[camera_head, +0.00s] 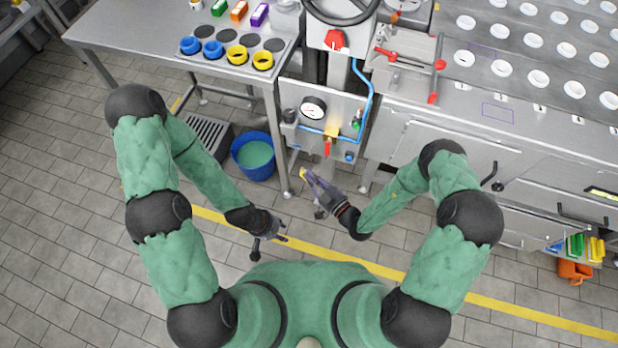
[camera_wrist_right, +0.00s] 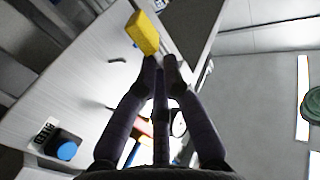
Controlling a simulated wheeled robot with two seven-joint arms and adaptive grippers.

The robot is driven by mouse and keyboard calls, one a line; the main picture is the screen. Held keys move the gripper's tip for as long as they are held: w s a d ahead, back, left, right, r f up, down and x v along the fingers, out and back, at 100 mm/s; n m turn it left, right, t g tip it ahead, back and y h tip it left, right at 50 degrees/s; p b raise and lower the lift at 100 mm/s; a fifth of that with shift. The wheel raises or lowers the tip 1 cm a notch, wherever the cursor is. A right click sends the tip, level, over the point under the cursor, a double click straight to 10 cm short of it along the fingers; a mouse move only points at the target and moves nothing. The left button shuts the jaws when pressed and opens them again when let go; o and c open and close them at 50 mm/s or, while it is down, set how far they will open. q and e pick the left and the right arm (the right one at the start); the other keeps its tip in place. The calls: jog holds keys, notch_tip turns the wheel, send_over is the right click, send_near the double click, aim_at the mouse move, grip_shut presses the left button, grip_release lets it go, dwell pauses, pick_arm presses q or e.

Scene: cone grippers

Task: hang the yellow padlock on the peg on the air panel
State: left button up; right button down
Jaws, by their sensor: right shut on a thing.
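The yellow padlock (camera_head: 303,174) is small in the head view, at the tip of my right gripper (camera_head: 310,178). In the right wrist view its yellow body (camera_wrist_right: 143,33) sticks out beyond the fingertips (camera_wrist_right: 160,62), tilted. The right gripper is shut on it; the shackle is mostly hidden. The grey air panel (camera_head: 291,92) stands ahead of the gripper, with the padlock apart from it in the head view. I cannot clearly make out the peg. My left gripper (camera_head: 284,232) looks open and empty, low to the left, away from the panel.
The panel carries a round gauge (camera_head: 312,108), a red lever (camera_head: 327,148), a blue hose (camera_head: 369,88) and a blue knob (camera_head: 349,157). A blue bucket (camera_head: 240,143) stands left. A steel bench (camera_head: 385,165) stands right. The floor between my grippers is clear.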

jog(key=w+d+f+b, duration=0.1)
jog(key=w+d+b, duration=0.1)
jog(key=w, duration=0.5)
jog(key=shift+d+f+b, duration=0.15)
jog(key=shift+b, duration=0.4)
dwell(0.4)
jog(key=shift+w, duration=0.15)
dwell(0.5)
jog(key=c, duration=1.3)
grip_release()
jog(key=shift+f, duration=0.1)
jog(key=v, duration=1.2)
